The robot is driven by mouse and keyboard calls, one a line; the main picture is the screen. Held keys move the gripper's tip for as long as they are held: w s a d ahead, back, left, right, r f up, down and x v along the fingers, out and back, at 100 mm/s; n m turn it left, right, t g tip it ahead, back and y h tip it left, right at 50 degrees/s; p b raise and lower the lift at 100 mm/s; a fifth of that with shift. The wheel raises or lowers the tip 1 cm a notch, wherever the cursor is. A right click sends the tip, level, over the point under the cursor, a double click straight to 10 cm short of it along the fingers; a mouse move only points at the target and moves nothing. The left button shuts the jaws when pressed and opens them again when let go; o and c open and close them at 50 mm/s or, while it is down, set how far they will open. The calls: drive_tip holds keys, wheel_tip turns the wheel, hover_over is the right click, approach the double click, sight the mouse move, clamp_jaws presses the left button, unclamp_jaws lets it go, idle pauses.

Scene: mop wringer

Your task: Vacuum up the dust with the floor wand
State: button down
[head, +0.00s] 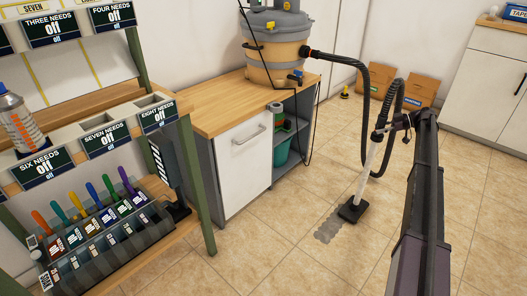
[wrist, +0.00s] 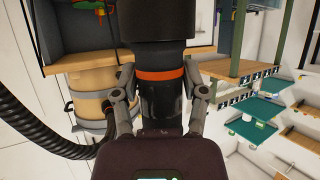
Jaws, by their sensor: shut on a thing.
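The floor wand (head: 369,168) has a pale tube and a wide black floor head (head: 352,212). It stands slightly tilted, and the head appears to rest on the tiles. A grey dust patch (head: 327,230) lies just left of the head, and the head may cover part of it. My gripper (head: 398,123) is shut on the wand's upper end. In the wrist view my gripper's fingers (wrist: 160,88) close on both sides of the dark wand handle (wrist: 155,105) with an orange ring. A black ribbed hose (head: 365,90) runs from the wand to the vacuum drum (head: 273,60).
The drum stands on a wood-topped cabinet (head: 235,104). A rack (head: 190,175) with bins and signs fills the left. Cardboard boxes (head: 382,82) stand by the back wall, and a white cabinet (head: 490,85) is at right. The tiled floor around the wand is open.

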drive_tip(key=shift+s+a, duration=0.9)
drive_tip(key=shift+s, duration=0.2)
drive_tip(key=shift+s+a, duration=0.85)
drive_tip(key=shift+s, duration=0.35)
drive_tip(key=shift+s+a, duration=0.9)
drive_tip(key=shift+s, duration=0.25)
drive_tip(key=shift+s+a, duration=0.9)
drive_tip(key=shift+s, duration=0.2)
drive_tip(key=shift+s+a, duration=0.1)
drive_tip(key=shift+s+a, duration=0.9)
drive_tip(key=shift+s, duration=0.25)
drive_tip(key=shift+s+a, duration=0.85)
drive_tip(key=shift+s, duration=0.3)
drive_tip(key=shift+a, duration=0.1)
drive_tip(key=shift+s+a, duration=0.9)
drive_tip(key=shift+s, duration=0.3)
drive_tip(key=shift+s+a, duration=0.85)
drive_tip(key=shift+s, duration=0.3)
